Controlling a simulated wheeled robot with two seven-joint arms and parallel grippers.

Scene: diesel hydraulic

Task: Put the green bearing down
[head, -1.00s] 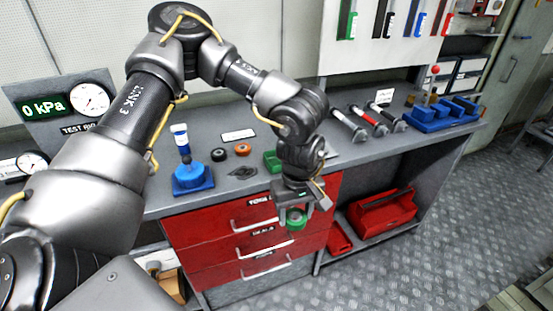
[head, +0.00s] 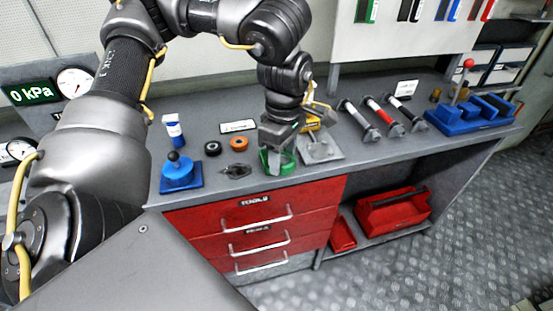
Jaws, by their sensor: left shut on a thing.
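My left gripper (head: 279,152) points down over the front part of the workbench. It is shut on the green bearing (head: 287,161), which is at or just above the bench top, near the front edge. A green holder was visible on the bench at about this spot, and its green now merges with the bearing's. I cannot tell whether the bearing touches the holder or the bench. The fingers hide part of the bearing. My right gripper is not in view.
On the workbench (head: 215,180), left of my gripper, are an orange ring (head: 239,143), a black ring (head: 212,149), a dark flat part (head: 236,171) and a blue stand (head: 180,175). A grey plate (head: 320,150) lies close on the right, with several cylinders (head: 383,119) beyond.

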